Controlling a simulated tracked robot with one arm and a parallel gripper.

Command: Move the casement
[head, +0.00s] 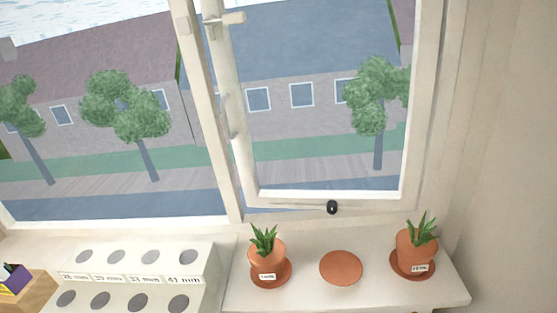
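The casement (330,195) is the right-hand window sash, with a pale cream frame around clear glass. A lever handle (226,18) sits high on its left stile. The stile stands beside the central post (205,100), and I cannot tell for certain whether the sash is fully closed or slightly ajar. A thin bar with a black knob (332,207) runs along below the bottom rail. The top of the sash is cut off by the picture. My gripper is not in view.
On the sill (315,298) below stand a left potted plant (266,254), an empty terracotta saucer (341,267) and a right potted plant (416,246). A white block with round holes (135,276) is at lower left, beside a wooden box (28,293). A wall (510,150) bounds the right.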

